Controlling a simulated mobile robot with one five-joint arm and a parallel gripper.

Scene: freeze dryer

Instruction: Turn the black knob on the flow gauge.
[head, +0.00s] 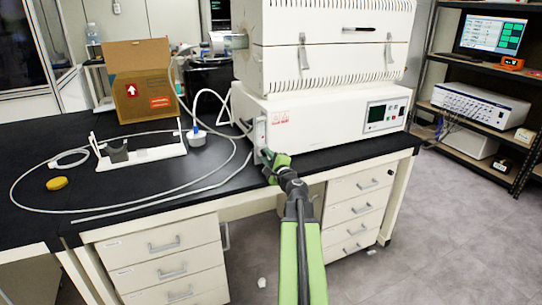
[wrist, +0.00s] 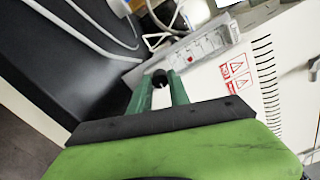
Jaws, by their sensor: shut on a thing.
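The flow gauge (wrist: 208,44) is a clear, pale panel on the side of the white machine, seen beyond my fingertips in the wrist view. In the head view the gauge (head: 259,130) is small, at the machine's left front edge. The black knob (wrist: 160,77) is a small round dark piece at the gauge's lower end. My gripper (wrist: 166,84) has green fingers, shut on the knob, with one finger on each side of it. In the head view my gripper (head: 266,155) is at the gauge's base, and the knob is hidden there.
The white furnace machine (head: 320,122) stands on the black bench (head: 120,215). A loose tube, a white stand (head: 141,157), a yellow round piece (head: 57,183) and a cardboard box (head: 139,80) are to the left. The floor on the right is mostly clear.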

